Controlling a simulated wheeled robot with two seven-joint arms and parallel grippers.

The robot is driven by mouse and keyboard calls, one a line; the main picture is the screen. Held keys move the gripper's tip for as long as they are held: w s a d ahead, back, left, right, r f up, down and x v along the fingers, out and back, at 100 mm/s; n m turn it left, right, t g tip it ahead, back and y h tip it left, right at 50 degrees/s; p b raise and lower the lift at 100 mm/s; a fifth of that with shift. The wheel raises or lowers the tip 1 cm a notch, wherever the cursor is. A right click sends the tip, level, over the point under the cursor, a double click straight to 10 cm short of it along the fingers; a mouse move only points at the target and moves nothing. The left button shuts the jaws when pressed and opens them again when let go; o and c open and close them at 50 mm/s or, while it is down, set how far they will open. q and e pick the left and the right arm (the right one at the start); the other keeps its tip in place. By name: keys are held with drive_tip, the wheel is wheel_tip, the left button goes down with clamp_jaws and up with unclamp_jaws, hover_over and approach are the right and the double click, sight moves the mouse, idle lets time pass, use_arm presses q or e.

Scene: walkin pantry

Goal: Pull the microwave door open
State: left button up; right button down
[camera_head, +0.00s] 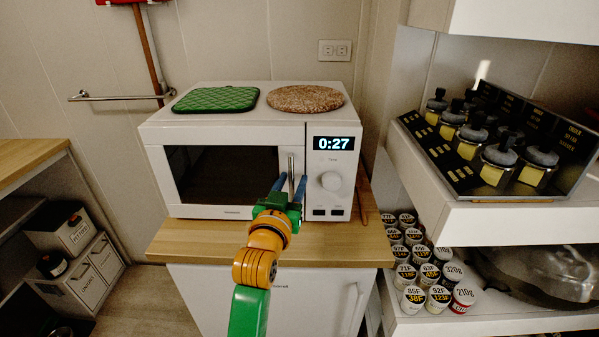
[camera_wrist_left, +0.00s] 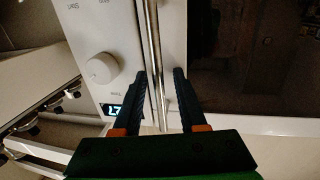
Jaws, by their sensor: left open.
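The white microwave (camera_head: 226,130) stands on a wooden-topped cabinet, with its dark-windowed door (camera_head: 215,175) shut. Its vertical metal handle (camera_head: 291,168) is at the door's right edge, beside the control panel showing 0:27. My left gripper (camera_head: 291,183) is at the handle, its two blue fingers open. In the left wrist view the handle (camera_wrist_left: 155,50) runs between the open fingers (camera_wrist_left: 162,88), nearer the finger on the picture's left. Whether either finger touches it I cannot tell. My right gripper is in neither view.
A green quilted pad (camera_head: 216,99) and a round cork mat (camera_head: 305,98) lie on the microwave. Shelves with a jar rack (camera_head: 475,190) and several cans (camera_head: 412,300) stand to the right. A strip of wooden counter (camera_head: 190,240) in front is clear.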

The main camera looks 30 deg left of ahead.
use_arm(q)
drive_tip(key=shift+s+d+r, duration=0.15)
drive_tip(key=shift+s+r, duration=0.05)
drive_tip(key=shift+r, duration=0.2)
drive_tip(key=shift+w+f, duration=0.1)
drive_tip(key=shift+w, duration=0.05)
drive_tip(key=shift+c, duration=0.5)
clamp_jaws()
idle(0.5)
